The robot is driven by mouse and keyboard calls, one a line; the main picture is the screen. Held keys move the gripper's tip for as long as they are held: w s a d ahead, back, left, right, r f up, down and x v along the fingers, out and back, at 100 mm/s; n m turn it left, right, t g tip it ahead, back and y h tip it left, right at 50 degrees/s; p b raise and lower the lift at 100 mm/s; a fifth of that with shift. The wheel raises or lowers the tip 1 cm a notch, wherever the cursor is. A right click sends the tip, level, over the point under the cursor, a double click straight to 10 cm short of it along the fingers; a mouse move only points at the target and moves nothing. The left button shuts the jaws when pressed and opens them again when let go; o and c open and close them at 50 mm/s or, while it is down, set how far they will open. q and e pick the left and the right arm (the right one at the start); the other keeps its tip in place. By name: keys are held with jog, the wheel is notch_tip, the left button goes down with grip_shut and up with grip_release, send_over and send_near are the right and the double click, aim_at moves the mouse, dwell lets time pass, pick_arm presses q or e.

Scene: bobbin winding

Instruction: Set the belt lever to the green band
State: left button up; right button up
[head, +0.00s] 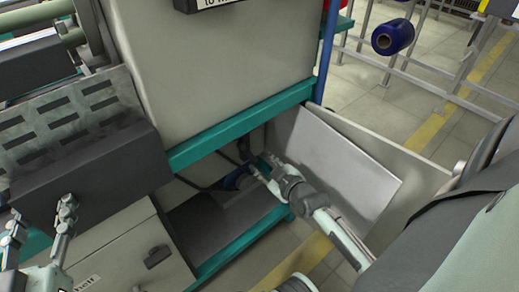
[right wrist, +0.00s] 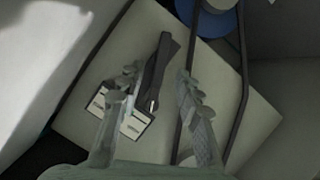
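In the right wrist view the belt lever (right wrist: 161,68) is a dark bar slanting over a pale plate (right wrist: 75,125). Its lower end lies at a small scale (right wrist: 130,122) with white patches; no green band can be made out. My right gripper (right wrist: 157,92) is open, with its fingers on either side of the lever; contact cannot be told. In the head view my right gripper (head: 262,170) reaches into the low bay of the machine, where the lever is hidden. My left gripper (head: 40,222) is open and empty at the lower left.
A blue pulley (right wrist: 208,14) and a dark belt (right wrist: 243,75) lie close to the right finger. In the head view a teal beam (head: 240,125) runs above the bay and a tilted pale panel (head: 340,165) stands to its right. A dark box (head: 95,175) is near my left gripper.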

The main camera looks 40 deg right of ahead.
aim_at(252, 157)
jog(key=b+x, duration=0.1)
jog(key=x, duration=0.5)
jog(key=shift+w+a+f+b, duration=0.1)
jog(key=shift+w+f+b, duration=0.1)
jog(key=shift+b, duration=0.1)
pick_arm(q)
notch_tip(252, 157, up, 7)
jog(key=s+d+t+h, duration=0.1)
jog(key=s+t+h, duration=0.1)
jog(key=t, duration=0.2)
jog(key=shift+d+r, duration=0.15)
jog(key=shift+d, duration=0.05)
pick_arm(e)
jog(key=shift+w+f, duration=0.1)
jog(key=shift+w, duration=0.4)
pick_arm(q)
jog(key=shift+s, duration=0.1)
pick_arm(e)
grip_shut()
